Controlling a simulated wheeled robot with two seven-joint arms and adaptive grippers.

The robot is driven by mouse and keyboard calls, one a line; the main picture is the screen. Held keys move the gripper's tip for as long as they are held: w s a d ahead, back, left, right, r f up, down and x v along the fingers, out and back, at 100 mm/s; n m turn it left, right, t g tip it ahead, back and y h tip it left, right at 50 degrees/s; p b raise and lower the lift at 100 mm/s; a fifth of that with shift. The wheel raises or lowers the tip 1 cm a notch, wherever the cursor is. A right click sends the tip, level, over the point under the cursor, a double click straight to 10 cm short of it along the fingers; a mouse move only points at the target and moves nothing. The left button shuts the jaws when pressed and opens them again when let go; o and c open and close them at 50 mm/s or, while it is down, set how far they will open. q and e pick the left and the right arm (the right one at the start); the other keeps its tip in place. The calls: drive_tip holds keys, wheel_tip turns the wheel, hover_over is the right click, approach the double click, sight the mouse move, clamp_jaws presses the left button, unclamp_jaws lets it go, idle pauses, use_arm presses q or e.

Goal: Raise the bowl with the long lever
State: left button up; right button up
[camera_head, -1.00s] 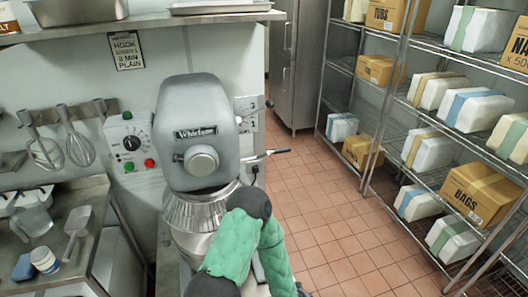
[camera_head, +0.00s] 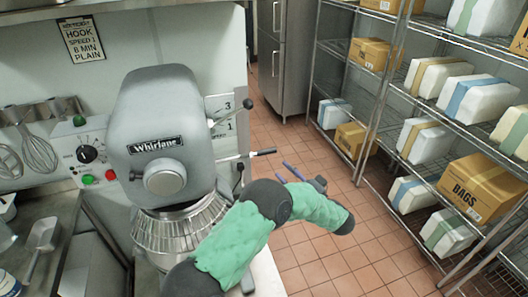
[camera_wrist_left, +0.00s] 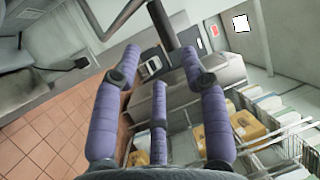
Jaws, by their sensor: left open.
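The grey mixer (camera_head: 160,110) stands at the left of the head view. A slatted metal guard (camera_head: 165,232) rings the underside of its head; the bowl below is mostly hidden by the guard and my arm. A long lever (camera_head: 250,155) with a black grip sticks out from the mixer's right side. My left gripper (camera_head: 305,177) has purple fingers and is open, just right of and below the lever's grip, apart from it. The open fingers also show in the left wrist view (camera_wrist_left: 160,65), with a dark rod ahead of them. My right gripper is not in view.
A shorter lever with a black knob (camera_head: 248,104) stands above the long one, by a speed plate (camera_head: 222,118). Wire shelving (camera_head: 375,130) with boxes and bags lines the right. Tiled floor (camera_head: 325,262) is clear between. A steel counter (camera_head: 40,250) is at left.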

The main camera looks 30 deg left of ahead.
sight(267, 153)
use_arm(q)
drive_tip(key=b+x, duration=0.1)
drive_tip(key=x, duration=0.9)
drive_tip(key=shift+a+r+b, duration=0.1)
drive_tip(key=shift+a+b, duration=0.1)
drive_tip(key=shift+b, duration=0.2)
clamp_jaws()
